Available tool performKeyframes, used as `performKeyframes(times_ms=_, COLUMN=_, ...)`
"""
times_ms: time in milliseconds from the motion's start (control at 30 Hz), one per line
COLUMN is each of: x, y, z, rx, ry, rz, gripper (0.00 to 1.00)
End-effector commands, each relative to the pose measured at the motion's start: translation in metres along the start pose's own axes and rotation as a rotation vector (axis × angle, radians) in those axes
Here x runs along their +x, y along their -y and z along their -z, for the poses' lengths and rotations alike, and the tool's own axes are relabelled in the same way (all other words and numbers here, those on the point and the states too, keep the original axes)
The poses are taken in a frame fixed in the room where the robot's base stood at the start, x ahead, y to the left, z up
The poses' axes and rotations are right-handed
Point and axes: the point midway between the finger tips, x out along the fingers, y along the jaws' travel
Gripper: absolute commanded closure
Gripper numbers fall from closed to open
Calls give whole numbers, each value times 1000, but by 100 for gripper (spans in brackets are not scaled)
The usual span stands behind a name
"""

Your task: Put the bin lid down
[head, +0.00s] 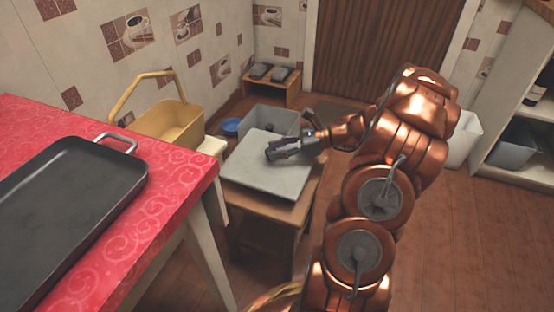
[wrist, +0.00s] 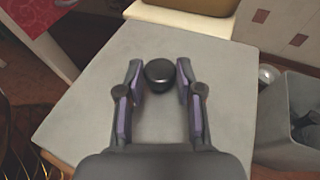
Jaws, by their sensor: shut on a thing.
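The bin lid (head: 262,176) is a flat, square grey panel with a dark round knob (wrist: 160,74). It lies level over the top of a small wooden table (head: 294,212) in the head view and fills most of the wrist view. I cannot tell whether it touches the tabletop. My gripper (head: 270,154) is shut on the knob, with one finger on each side of it, as the wrist view shows. The fingers hide the knob in the head view. An open grey bin (head: 270,121) stands just behind the table, and it also shows at the right of the wrist view (wrist: 286,150).
A red-covered counter (head: 165,165) with a black tray (head: 75,195) stands at the left. A yellow basket (head: 170,123) sits on a cream stand (head: 213,146) beside the lid. A low shelf (head: 270,88) is at the back. Open wooden floor (head: 460,230) lies at the right.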

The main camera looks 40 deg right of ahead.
Motion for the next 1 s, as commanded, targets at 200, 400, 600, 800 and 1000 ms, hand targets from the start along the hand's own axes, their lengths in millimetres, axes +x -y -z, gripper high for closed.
performKeyframes(times_ms=200, x=13, y=1, z=31, rx=2, ry=1, rz=0, gripper=100)
performKeyframes(times_ms=400, x=13, y=1, z=33, rx=0, ry=0, rz=-1, gripper=100)
performKeyframes(times_ms=600, x=13, y=1, z=33, rx=0, ry=1, rz=0, gripper=100)
performKeyframes(times_ms=800, x=14, y=1, z=35, rx=0, ry=0, rz=0, gripper=49)
performKeyframes(times_ms=1000, x=14, y=1, z=35, rx=0, ry=0, rz=0, gripper=39)
